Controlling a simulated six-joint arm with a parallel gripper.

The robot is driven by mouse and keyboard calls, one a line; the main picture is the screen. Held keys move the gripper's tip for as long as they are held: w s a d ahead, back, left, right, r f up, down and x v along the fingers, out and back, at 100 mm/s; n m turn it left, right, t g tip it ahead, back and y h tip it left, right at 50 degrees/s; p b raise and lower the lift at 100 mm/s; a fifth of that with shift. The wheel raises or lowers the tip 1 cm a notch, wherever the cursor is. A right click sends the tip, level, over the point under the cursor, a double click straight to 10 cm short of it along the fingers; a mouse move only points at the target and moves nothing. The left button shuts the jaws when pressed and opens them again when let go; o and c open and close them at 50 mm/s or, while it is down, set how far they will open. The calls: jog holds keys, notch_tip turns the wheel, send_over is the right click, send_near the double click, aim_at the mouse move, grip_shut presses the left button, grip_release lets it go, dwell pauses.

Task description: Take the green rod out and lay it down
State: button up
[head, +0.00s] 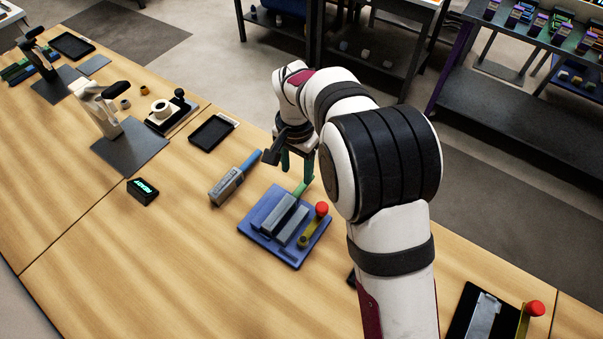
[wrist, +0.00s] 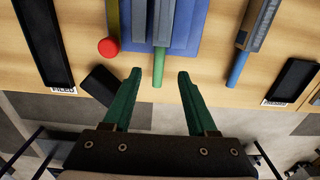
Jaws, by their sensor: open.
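The green rod (head: 300,188) sticks out of the far end of a grey clamp block (head: 279,216) on a blue base plate (head: 254,235). In the wrist view the green rod (wrist: 158,68) shows only its outer end; the rest is hidden in the block. A yellow lever (head: 309,232) with a red knob (head: 321,209) lies along the block's right side. My gripper (head: 297,178) is open with green fingers, at the rod's protruding end. In the wrist view my gripper (wrist: 159,76) has one fingertip on each side of the rod, touching neither; I cannot tell the height between them.
A grey holder with a blue rod (head: 250,160) lies left of the plate; it also shows in the wrist view (wrist: 237,68). A black tray (head: 210,132) lies beyond it. A small black display box (head: 142,191) stands left. Bare table lies in front of the plate.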

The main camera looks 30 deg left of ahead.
aim_at(297, 191)
notch_tip(297, 191, down, 9)
jog(key=shift+r, duration=0.1)
grip_shut()
dwell(0.3)
dwell(1.0)
dwell(0.5)
dwell(1.3)
